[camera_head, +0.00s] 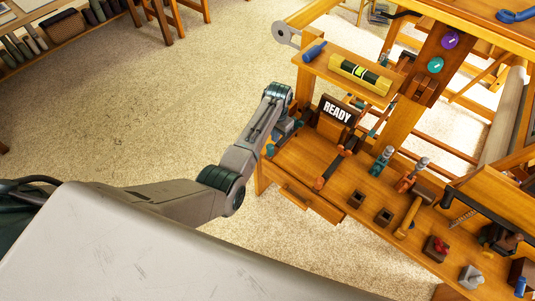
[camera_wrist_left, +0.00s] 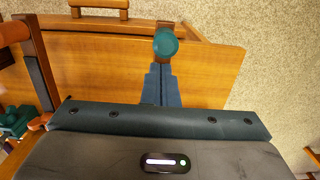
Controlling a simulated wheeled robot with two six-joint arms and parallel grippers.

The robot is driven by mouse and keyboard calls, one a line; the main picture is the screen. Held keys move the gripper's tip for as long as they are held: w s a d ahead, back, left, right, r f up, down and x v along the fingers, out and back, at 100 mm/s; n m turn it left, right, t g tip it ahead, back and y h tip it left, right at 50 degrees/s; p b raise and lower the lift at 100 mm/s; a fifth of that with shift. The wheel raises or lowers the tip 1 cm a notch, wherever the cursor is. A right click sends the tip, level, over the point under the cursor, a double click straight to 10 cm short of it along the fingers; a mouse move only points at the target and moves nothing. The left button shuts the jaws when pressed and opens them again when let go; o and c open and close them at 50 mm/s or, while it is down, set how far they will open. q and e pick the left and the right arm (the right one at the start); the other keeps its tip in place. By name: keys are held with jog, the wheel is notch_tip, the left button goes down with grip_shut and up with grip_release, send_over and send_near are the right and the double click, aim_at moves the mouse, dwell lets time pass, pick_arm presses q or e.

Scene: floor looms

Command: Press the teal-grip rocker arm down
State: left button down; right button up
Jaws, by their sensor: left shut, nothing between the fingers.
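The teal grip (camera_head: 270,150) of a rocker arm shows at the near left corner of the loom's wooden bench in the head view. My right gripper is not in view.
An orange-grip lever (camera_head: 318,183) stands right of the teal grip. A "READY" sign (camera_head: 338,110) is behind. A drawer (camera_head: 312,199) juts from the bench front. Clamps (camera_head: 382,158) and small square holders (camera_head: 357,199) occupy the bench to the right. Carpet (camera_head: 120,120) is clear at left.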

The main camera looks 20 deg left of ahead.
pick_arm(q)
jog(key=shift+s+f+b, duration=0.2)
jog(key=shift+f+b, duration=1.5)
jog(key=shift+f, duration=1.4)
jog(key=shift+r, duration=0.15)
notch_tip(320, 180, up, 6)
jog(key=p, duration=0.6)
jog(key=shift+w+p, duration=0.15)
jog(key=shift+p, duration=0.15)
notch_tip(320, 180, up, 5)
jog(key=p, duration=0.5)
jog(key=shift+w, duration=0.15)
